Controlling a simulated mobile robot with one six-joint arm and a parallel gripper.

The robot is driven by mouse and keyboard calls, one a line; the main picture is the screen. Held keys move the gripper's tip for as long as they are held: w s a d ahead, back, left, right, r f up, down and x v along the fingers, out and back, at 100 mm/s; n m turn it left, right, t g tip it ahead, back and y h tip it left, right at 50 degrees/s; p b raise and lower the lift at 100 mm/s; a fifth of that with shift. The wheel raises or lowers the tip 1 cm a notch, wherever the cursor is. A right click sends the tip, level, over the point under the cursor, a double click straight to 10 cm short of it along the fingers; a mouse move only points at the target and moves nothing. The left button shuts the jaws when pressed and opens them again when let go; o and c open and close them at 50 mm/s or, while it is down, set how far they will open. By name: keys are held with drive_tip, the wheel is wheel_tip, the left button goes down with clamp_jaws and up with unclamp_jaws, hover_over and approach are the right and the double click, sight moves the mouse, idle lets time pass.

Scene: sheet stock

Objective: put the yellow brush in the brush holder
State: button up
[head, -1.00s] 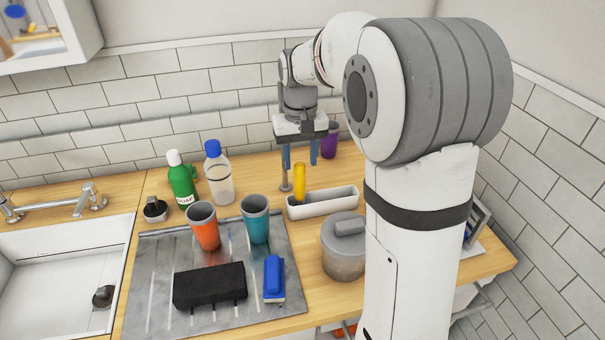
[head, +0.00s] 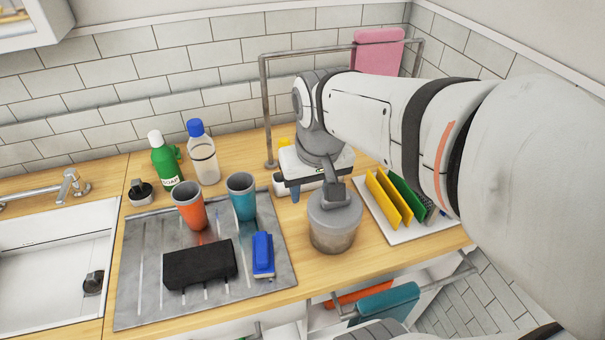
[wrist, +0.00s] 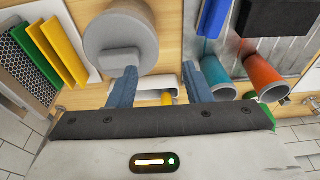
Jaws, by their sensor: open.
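The yellow brush (head: 284,142) shows only as a small bit of its handle behind my gripper in the head view. In the wrist view its yellow end (wrist: 167,98) shows between my fingers, partly hidden by the gripper body. The white trough-shaped brush holder (head: 279,186) is mostly hidden behind my gripper; part of it shows in the wrist view (wrist: 160,81). The brush appears to stand in it, though its lower end is hidden. My gripper (wrist: 168,82) is open, its blue fingers wide apart and holding nothing, just behind the grey lidded pot.
The grey pot (head: 334,222) stands close to my gripper. A rack with yellow and green boards (head: 388,197) is on the right. Orange (head: 190,208) and teal (head: 241,200) cups, a black block (head: 199,265) and a blue brush (head: 263,256) occupy the metal mat (head: 140,270).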

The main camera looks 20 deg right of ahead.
drive_tip(key=shift+t, duration=0.3)
drive_tip(key=s+f, duration=0.1)
drive_tip(key=s, duration=0.2)
drive_tip(key=s+f, duration=0.1)
drive_tip(key=shift+s+d+f, duration=0.15)
drive_tip(key=shift+d+f, duration=0.05)
drive_tip(key=shift+f, duration=0.15)
